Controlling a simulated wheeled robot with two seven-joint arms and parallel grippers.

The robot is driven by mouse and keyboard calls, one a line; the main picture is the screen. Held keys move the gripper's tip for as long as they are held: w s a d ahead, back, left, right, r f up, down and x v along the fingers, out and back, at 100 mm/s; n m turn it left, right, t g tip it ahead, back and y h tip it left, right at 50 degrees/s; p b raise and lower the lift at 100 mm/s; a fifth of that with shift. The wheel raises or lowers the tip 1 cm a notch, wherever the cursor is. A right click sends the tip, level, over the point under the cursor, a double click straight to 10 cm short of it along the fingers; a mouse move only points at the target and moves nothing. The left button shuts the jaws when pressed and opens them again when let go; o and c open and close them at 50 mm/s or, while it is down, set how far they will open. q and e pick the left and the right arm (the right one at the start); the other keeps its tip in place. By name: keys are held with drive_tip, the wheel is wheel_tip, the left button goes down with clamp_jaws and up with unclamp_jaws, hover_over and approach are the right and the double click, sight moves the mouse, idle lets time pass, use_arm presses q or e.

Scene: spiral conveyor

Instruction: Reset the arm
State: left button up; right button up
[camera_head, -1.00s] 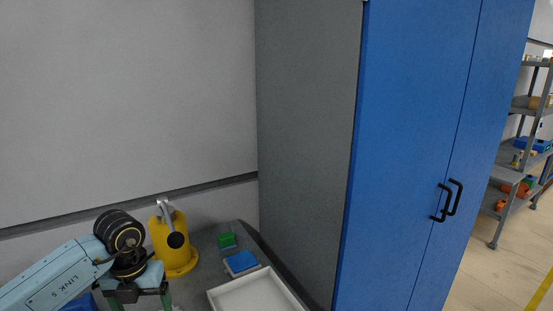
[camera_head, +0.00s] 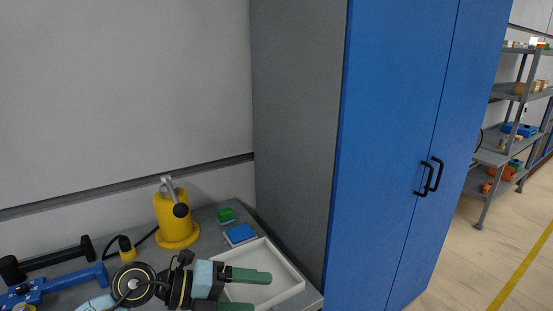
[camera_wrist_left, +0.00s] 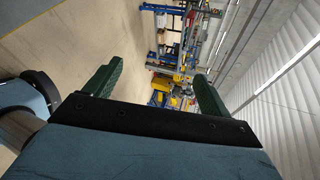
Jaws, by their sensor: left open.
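My left gripper (camera_head: 250,290) is low in the head view, in front of the grey bench and over the near part of the white tray. Its green fingers point right and stand apart, with nothing seen between them. In the left wrist view the two green fingers (camera_wrist_left: 158,88) are spread wide, with only the distant hall between them. My right gripper is not in view.
A yellow device with a lever (camera_head: 175,219), a green block (camera_head: 226,215), a blue block (camera_head: 240,234) and a white tray (camera_head: 290,273) are on the bench. A blue cabinet (camera_head: 390,130) stands to the right. Shelves (camera_head: 500,155) stand beyond, with free floor before them.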

use_arm(q)
wheel_tip(320, 180, up, 6)
drive_tip(key=d+n+t+h, duration=0.1)
drive_tip(key=n+t+h, duration=0.3)
drive_tip(key=t, duration=0.1)
drive_tip(key=w+a+r+n+t+y, duration=0.2)
drive_tip(key=a+r+n+t+y, duration=0.3)
drive_tip(key=n+t, duration=0.6)
drive_tip(key=s+a+f+n+g+y, duration=0.3)
drive_tip(key=s+a+f+n+y, duration=0.1)
drive_tip(key=a+f+n+y, duration=0.95)
drive_tip(key=s+f+n+g, duration=0.2)
drive_tip(key=s+f+g, duration=0.4)
drive_tip(key=s, duration=0.4)
drive_tip(key=s+f+n+g, duration=0.3)
drive_tip(key=s+f+g, duration=0.35)
drive_tip(key=s, duration=0.35)
wheel_tip(320, 180, down, 28)
drive_tip(key=s+g+b, duration=0.1)
drive_tip(key=s+b, duration=0.1)
drive_tip(key=s, duration=0.1)
drive_tip(key=s+a+f+g+b, duration=0.1)
drive_tip(key=s+a+f+b, duration=0.1)
drive_tip(key=s+f, duration=1.3)
drive_tip(key=shift+f+m+h, duration=0.35)
drive_tip(key=shift+f, duration=0.35)
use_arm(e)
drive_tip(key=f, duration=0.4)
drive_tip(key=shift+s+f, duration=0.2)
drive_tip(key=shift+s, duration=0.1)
